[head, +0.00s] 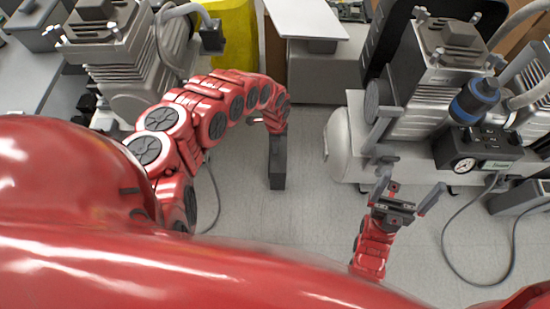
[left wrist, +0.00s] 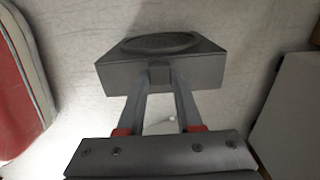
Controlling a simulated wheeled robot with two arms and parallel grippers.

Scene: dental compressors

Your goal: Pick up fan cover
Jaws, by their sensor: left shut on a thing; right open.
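The fan cover (head: 278,163) is a dark grey, box-like piece seen edge-on in the head view, hanging below the end of my left arm. In the left wrist view the fan cover (left wrist: 190,72) shows a round grille on its top face. My left gripper (left wrist: 159,75) is shut on its near side wall, at the middle. In the head view the left fingers are mostly hidden. My right gripper (head: 405,193) is open and empty, low at the right, in front of a compressor.
A compressor with a white tank (head: 342,145), a blue-capped part (head: 478,98) and a gauge stands at the right. Another compressor (head: 130,60) stands at the left. A yellow bin (head: 228,35) and a white-topped table (head: 306,18) are at the back. Cables lie on the floor.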

